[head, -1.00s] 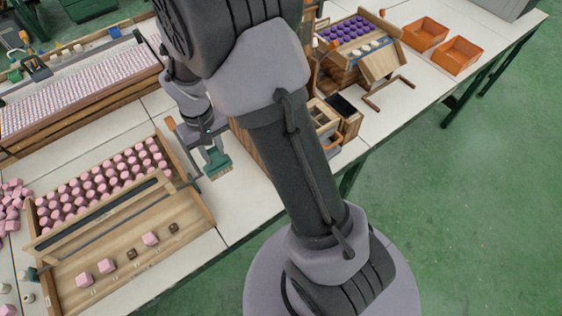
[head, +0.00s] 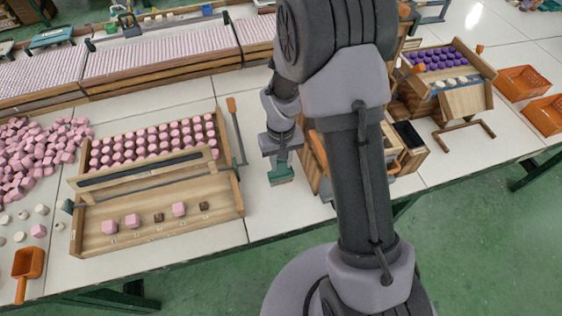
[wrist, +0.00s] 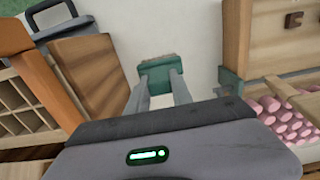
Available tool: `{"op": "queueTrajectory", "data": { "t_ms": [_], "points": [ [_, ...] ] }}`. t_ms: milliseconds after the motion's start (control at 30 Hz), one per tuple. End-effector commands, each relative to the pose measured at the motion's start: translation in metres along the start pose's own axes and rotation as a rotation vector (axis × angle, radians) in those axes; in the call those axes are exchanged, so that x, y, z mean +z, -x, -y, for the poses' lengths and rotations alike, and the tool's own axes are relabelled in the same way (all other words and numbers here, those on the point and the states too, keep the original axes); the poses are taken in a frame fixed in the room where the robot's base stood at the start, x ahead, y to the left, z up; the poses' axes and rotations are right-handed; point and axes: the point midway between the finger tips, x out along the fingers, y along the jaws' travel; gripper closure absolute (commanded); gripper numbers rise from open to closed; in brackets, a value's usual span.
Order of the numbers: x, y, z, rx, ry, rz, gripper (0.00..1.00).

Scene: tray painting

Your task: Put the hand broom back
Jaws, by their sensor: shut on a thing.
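The hand broom (head: 281,175) is a green head with a pale bristle edge. My gripper (head: 280,163) is shut on it, over the white table to the right of the wooden tray of pink pieces. In the wrist view the broom's green block (wrist: 160,76) sits between the two fingertips (wrist: 159,86), with brownish bristles beyond it. I cannot tell whether the bristles touch the table. Part of the table behind my arm is hidden.
The wooden tray (head: 240,205) stands left of my gripper, with an orange-handled tool (head: 235,125) along its right side. Wooden boxes (head: 408,158) stand close on the right. An orange scoop (head: 27,262) lies at the far left. White table (head: 285,215) is clear in front.

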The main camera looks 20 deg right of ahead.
Motion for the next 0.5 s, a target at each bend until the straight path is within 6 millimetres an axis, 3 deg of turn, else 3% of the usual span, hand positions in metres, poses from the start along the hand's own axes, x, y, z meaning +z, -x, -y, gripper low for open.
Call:
{"op": "queueTrajectory", "data": {
  "t_ms": [33, 67, 167, 500],
  "points": [
    [0.0, -0.0031, 0.0, 0.0, 0.0, 0.0, 1.0],
    [0.0001, -0.0033, 0.0, 0.0, 0.0, 0.0, 0.71],
    [0.0, -0.0021, 0.0, 0.0, 0.0, 0.0, 0.51],
    [0.0, 0.0034, 0.0, 0.0, 0.0, 0.0, 0.51]
  ]
}}
